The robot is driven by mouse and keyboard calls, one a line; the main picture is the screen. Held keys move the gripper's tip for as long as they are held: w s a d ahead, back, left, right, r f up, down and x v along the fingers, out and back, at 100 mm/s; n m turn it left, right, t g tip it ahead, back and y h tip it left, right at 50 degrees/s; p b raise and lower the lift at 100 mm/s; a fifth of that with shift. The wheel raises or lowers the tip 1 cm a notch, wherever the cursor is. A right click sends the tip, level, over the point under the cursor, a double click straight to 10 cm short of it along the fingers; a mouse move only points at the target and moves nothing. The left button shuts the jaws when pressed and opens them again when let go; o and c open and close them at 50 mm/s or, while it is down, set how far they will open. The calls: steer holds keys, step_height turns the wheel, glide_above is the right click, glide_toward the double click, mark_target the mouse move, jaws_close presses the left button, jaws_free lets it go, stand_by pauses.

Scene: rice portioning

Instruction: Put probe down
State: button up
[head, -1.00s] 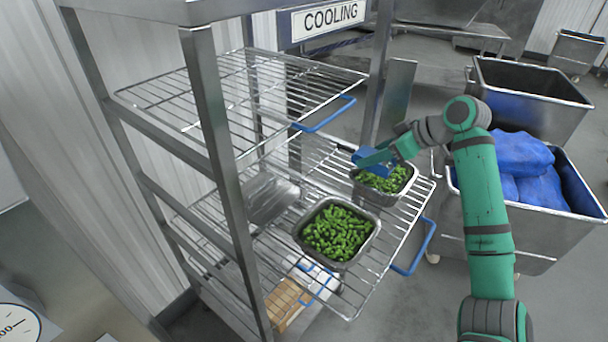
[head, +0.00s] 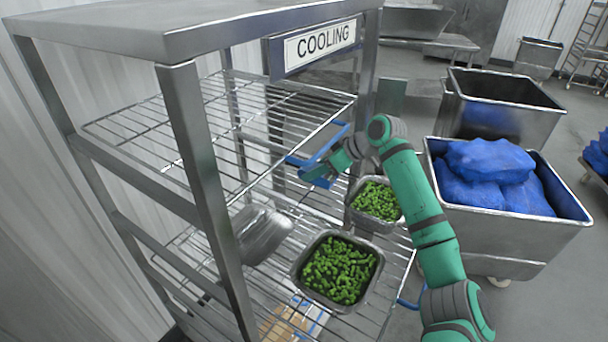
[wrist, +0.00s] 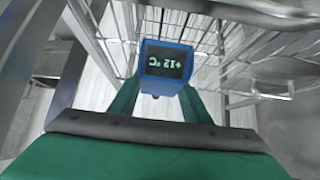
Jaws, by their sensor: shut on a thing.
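The probe is a blue box with a dark display reading about +12 °C (wrist: 166,66), seen upside down in the wrist view. My gripper (wrist: 160,95) is shut on it, with a green finger on each side. In the head view my gripper (head: 318,172) is at the front edge of the upper wire shelf (head: 215,125), by its blue handle. It is above and left of the rear pan of green vegetables (head: 377,201). The probe is small there and hard to separate from the blue handle.
A second pan of green vegetables (head: 338,270) and a tilted empty metal pan (head: 262,235) are on the lower rack. The upper shelf looks empty. A rack post (head: 205,190) stands left. Metal bins, one with blue bags (head: 490,160), stand right.

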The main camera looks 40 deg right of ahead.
mark_target(305, 172)
steer(key=x, duration=0.4)
steer(key=shift+w+a+r, duration=0.2)
steer(key=shift+w+a, duration=0.05)
steer(key=shift+w, duration=0.3)
steer(key=shift+w+f, duration=0.25)
steer(key=shift+f, duration=0.1)
steer(key=shift+a+f, duration=0.1)
steer(key=shift+f, duration=0.05)
steer(key=o, duration=1.2)
